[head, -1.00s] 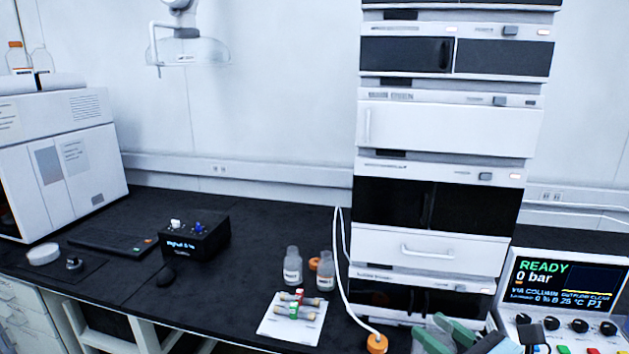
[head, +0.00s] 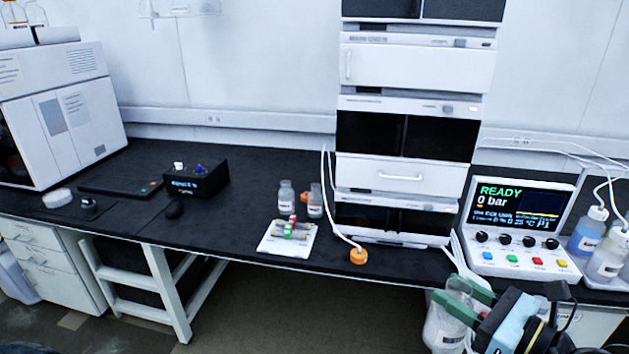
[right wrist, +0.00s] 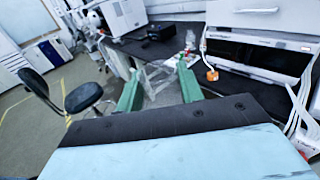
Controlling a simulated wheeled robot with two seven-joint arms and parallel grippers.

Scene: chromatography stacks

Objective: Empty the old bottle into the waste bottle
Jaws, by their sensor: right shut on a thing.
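My right gripper (head: 478,292), with green fingers, is low at the right, in front of the table's edge. It is shut on a clear bottle (head: 442,328) with a pale label, which I take to be the old bottle. In the right wrist view the clear bottle (right wrist: 158,80) shows between the two green fingers. My gripper and arm hide part of it, and I cannot tell whether it holds liquid. An orange cap (head: 358,257) on a white tube lies at the table's front edge. I cannot make out which bottle is the waste bottle. My left gripper is not in view.
The instrument stack (head: 408,130) stands mid-table, with the control box (head: 520,228) to its right. A blue bottle (head: 585,234) and a clear bottle (head: 606,262) with tubes stand far right. Two small bottles (head: 286,197) and a white tray (head: 270,243) are left of the stack. Floor is free in front.

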